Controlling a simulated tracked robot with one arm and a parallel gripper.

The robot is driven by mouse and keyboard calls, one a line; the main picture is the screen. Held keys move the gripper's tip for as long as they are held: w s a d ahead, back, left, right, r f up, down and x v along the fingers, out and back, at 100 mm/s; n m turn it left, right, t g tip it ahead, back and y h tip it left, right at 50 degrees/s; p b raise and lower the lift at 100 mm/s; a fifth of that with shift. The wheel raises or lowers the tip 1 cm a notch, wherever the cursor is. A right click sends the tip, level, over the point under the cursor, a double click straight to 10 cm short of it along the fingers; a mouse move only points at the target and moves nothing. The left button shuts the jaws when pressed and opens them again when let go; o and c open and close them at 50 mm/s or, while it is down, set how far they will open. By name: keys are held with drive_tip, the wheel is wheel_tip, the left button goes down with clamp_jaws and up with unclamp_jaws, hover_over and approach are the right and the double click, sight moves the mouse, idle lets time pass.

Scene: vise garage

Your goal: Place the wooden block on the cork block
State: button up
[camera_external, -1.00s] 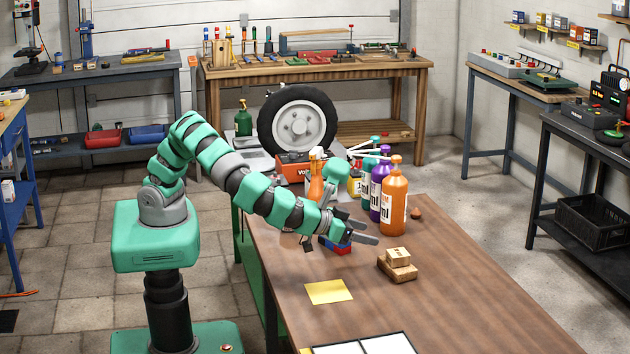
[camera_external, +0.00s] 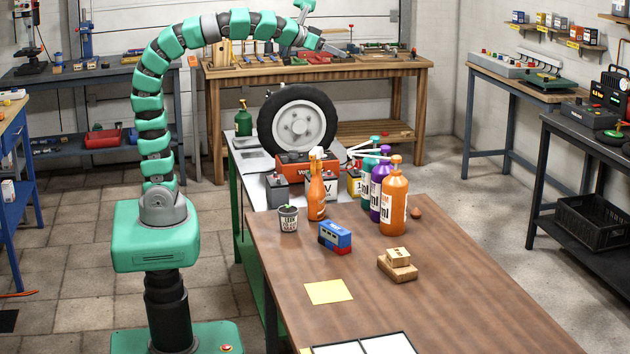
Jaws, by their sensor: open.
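The small wooden block (camera_external: 398,255) sits on the cork block (camera_external: 397,271), toward the right of the brown table. The cork block is wider and lies flat on the tabletop, and the wooden block is upright on it. My gripper (camera_external: 333,46) is raised high above the table at the top of the view, well apart from both blocks. It is open and empty, though its fingers are small and hard to make out against the back bench.
The brown table (camera_external: 450,300) holds a yellow sheet (camera_external: 328,291), a blue and red box (camera_external: 335,237), a cup (camera_external: 288,218), an orange spray bottle (camera_external: 317,192) and a larger orange bottle (camera_external: 394,205). A wheel (camera_external: 298,122) stands behind. The front right tabletop is clear.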

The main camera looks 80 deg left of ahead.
drive_tip(key=s+a+r+m+t+h, duration=0.1)
drive_tip(key=s+a+r+t, duration=0.1)
drive_tip(key=s+a+r, duration=0.7)
drive_tip(key=shift+s+r, duration=0.35)
drive_tip(key=shift+s, duration=0.2)
drive_tip(key=shift+r+p, duration=0.5)
